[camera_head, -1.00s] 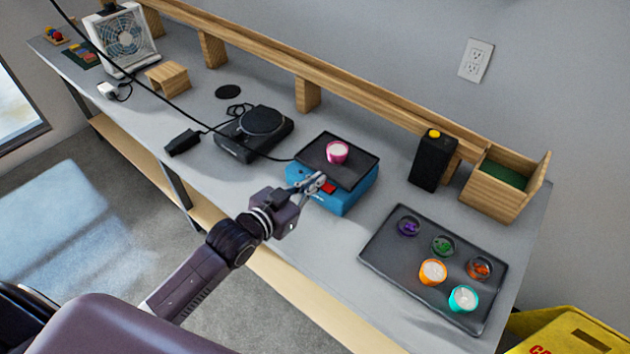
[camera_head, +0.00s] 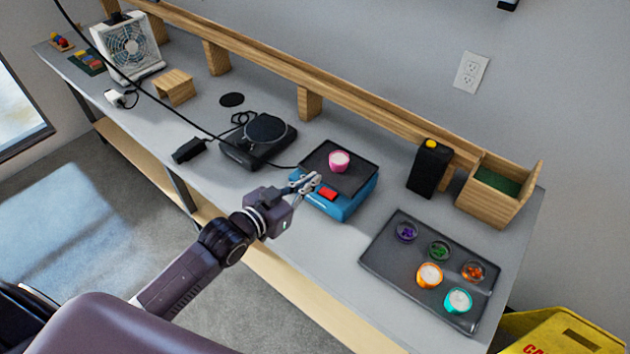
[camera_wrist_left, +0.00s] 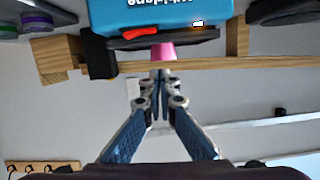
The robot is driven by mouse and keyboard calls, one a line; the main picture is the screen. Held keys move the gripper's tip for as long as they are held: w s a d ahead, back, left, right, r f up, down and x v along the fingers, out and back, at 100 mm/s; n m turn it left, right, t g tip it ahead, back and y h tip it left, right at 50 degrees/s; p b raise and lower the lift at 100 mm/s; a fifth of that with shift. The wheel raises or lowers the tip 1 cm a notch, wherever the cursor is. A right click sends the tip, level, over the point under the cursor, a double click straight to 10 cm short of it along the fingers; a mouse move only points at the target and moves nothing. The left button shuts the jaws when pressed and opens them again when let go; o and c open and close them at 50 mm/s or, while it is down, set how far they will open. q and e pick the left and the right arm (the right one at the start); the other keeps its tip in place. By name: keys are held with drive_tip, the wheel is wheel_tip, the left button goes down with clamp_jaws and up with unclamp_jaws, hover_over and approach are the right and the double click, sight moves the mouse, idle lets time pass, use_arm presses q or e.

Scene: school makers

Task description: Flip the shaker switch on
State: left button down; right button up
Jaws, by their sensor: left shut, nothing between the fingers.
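The shaker is a blue box (camera_head: 340,203) with a black tray top (camera_head: 357,174) and a red switch (camera_head: 328,192) on its near side. In the left wrist view, upside down, the red switch (camera_wrist_left: 139,34) shows beside a small bright light (camera_wrist_left: 198,23) on the blue front. A pink cup (camera_head: 339,160) stands upright on the tray top. My left gripper (camera_head: 312,179) is shut and empty, its tips close to the shaker's front, left of the switch; the tips (camera_wrist_left: 160,80) appear apart from the switch. My right gripper is not in view.
A black turntable-like device (camera_head: 258,141) stands left of the shaker, with a cable running across. A dark tray (camera_head: 375,262) with several cups and dishes lies at right. A black bottle (camera_head: 429,170) and wooden box (camera_head: 484,202) stand behind. Bare tabletop lies in front of the shaker.

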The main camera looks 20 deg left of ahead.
use_arm(q)
drive_tip(key=b+v, duration=0.1)
drive_tip(key=v, duration=0.7)
drive_tip(key=shift+a+f, duration=0.2)
drive_tip(key=s+d+f+n+g+y, duration=0.1)
drive_tip(key=s+f+g+y, duration=0.1)
drive_tip(key=s+f+g, duration=0.7)
drive_tip(key=s+d+f+n+g+y, duration=0.1)
drive_tip(key=s+f+g+y, duration=0.15)
drive_tip(key=s+f, duration=1)
drive_tip(key=f, duration=0.9)
drive_tip(key=s+f, duration=0.3)
drive_tip(key=f, duration=0.9)
drive_tip(key=s+a+f+g, duration=0.2)
drive_tip(key=s+a+f, duration=0.1)
drive_tip(key=s+f, duration=1.1)
drive_tip(key=shift+s+a, duration=0.25)
drive_tip(key=shift+s, duration=0.9)
